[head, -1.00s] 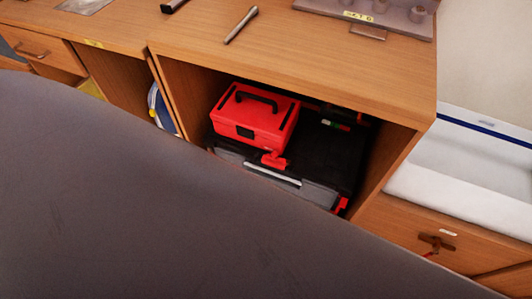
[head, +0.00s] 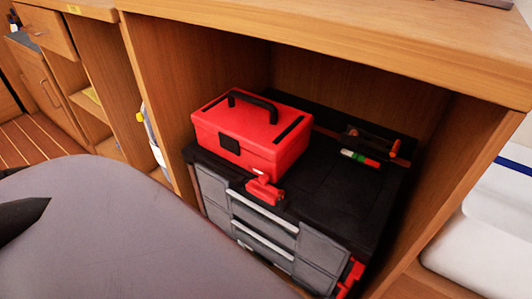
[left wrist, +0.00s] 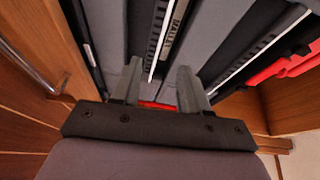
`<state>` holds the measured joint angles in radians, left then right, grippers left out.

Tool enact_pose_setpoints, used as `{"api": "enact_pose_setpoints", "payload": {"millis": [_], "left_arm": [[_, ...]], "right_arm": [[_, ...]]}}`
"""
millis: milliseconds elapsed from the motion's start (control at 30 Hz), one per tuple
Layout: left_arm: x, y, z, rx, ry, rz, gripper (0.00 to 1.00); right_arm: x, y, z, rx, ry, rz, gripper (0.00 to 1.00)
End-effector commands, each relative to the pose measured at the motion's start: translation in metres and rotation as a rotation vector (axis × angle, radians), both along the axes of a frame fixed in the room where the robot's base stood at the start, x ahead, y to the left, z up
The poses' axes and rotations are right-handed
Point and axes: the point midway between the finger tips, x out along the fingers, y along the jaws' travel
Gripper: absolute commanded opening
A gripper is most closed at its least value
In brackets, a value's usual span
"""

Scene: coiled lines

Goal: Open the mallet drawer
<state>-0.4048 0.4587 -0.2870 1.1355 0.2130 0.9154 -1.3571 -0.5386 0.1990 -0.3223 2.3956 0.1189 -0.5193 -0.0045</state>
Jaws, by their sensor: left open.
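A black tool chest (head: 330,205) with grey drawer fronts (head: 265,232) and pale bar handles stands in an open wooden cabinet bay. In the left wrist view a drawer front (left wrist: 212,30) carries a label (left wrist: 177,28) that partly reads "MALL", beside a pale-edged handle (left wrist: 158,42). My left gripper (left wrist: 160,72) is open, its two fingers pointing at the chest front on either side of the handle's end. I cannot tell whether they touch it. In the head view my arm covers the lower left and hides the gripper. My right gripper is not in view.
A red toolbox (head: 252,133) and a small red-green item (head: 360,159) lie on the chest. Red latches (head: 350,276) sit at its front edge. The wooden bay's side wall (head: 455,200) stands close on the right.

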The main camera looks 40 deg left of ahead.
Motion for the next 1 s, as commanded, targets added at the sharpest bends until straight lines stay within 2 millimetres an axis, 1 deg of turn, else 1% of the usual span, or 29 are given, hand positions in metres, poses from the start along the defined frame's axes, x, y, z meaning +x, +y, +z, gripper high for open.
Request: {"api": "enact_pose_setpoints", "payload": {"millis": [33, 133, 233, 500, 600, 700, 1000], "left_arm": [[-0.001, 0.003, -0.01, 0.018, -0.014, -0.001, 0.45], [-0.001, 0.006, -0.013, 0.042, -0.03, -0.003, 0.45], [0.005, 0.006, -0.013, 0.049, -0.037, -0.003, 0.45], [0.044, -0.006, -0.013, 0.048, -0.038, -0.004, 0.45], [0.056, -0.009, -0.013, 0.047, -0.038, -0.003, 0.45], [0.064, -0.012, -0.012, 0.048, -0.037, -0.003, 0.45], [0.067, -0.013, -0.012, 0.048, -0.034, -0.002, 0.45]], "right_arm": [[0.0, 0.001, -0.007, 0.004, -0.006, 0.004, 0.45], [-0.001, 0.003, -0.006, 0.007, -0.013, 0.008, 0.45], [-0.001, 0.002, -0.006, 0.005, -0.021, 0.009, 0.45], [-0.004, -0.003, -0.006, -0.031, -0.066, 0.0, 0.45], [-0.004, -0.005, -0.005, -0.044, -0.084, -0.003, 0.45], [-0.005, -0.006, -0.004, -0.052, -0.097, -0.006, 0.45], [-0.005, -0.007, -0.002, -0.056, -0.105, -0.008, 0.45]]}}
